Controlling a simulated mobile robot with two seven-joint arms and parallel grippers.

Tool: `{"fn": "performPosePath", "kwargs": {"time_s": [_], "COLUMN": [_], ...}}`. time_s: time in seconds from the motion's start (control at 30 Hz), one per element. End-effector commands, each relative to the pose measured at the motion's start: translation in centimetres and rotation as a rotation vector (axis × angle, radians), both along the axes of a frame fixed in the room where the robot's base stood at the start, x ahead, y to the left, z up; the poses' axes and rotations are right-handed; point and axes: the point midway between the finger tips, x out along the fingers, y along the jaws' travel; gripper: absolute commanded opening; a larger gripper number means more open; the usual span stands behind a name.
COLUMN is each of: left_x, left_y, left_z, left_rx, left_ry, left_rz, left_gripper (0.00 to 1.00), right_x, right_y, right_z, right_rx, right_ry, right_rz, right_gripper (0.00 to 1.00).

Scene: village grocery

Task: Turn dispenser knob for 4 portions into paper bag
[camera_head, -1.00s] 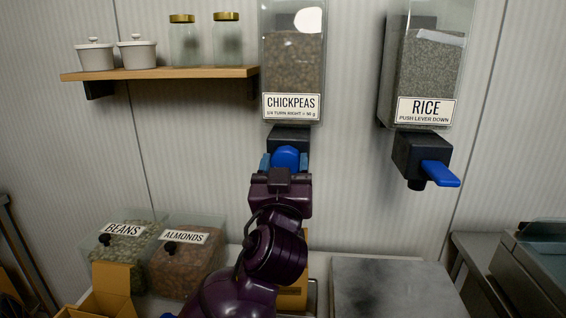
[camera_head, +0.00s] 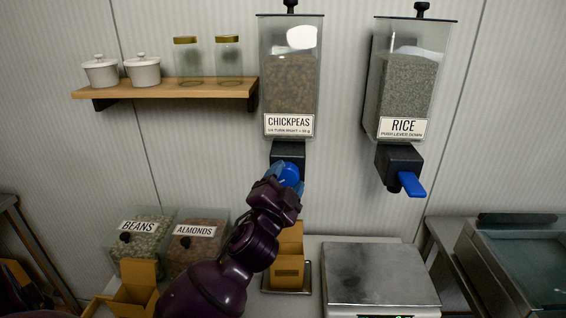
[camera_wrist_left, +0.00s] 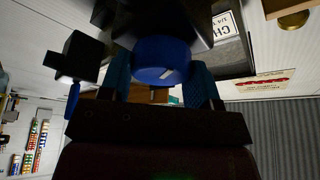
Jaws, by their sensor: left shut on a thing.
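The chickpeas dispenser (camera_head: 291,75) hangs on the wall, with its blue knob (camera_head: 290,174) at the front of the black outlet. My left gripper (camera_head: 283,178) is shut on this knob. In the left wrist view its blue fingers (camera_wrist_left: 160,70) stand on either side of the round knob (camera_wrist_left: 162,60), which has a pale mark on its face. An open brown paper bag (camera_head: 288,270) stands upright below the outlet, partly behind my left arm. Its inside is too hidden to tell the contents. My right gripper is not in view.
The rice dispenser (camera_head: 405,95) with a blue lever (camera_head: 411,184) hangs to the right. A metal scale (camera_head: 378,275) lies right of the bag. Bins of beans (camera_head: 145,245) and almonds (camera_head: 195,250) and another open brown container (camera_head: 137,290) stand left. A shelf (camera_head: 170,90) holds jars and pots.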

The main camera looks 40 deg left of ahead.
Motion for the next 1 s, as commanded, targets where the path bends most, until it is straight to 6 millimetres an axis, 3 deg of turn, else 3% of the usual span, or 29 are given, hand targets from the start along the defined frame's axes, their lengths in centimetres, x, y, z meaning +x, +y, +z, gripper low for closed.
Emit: {"fn": "performPosePath", "kwargs": {"time_s": [0.03,0.17,0.53,1.0], "left_x": [0.0,0.0,0.0,0.0], "left_y": [0.0,0.0,0.0,0.0], "left_z": [0.5,0.3,0.0,0.0], "left_rx": [0.038,0.139,0.363,0.456], "left_ry": [0.029,0.090,0.222,0.281], "left_rz": [0.000,-0.001,-0.002,-0.002], "left_gripper": [0.33,0.33,0.33,0.33], "right_x": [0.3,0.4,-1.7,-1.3], "right_y": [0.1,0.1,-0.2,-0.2], "right_z": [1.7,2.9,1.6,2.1], "right_rx": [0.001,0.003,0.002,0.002], "right_ry": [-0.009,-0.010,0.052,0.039], "right_rz": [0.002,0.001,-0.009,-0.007], "right_gripper": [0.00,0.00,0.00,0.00]}}
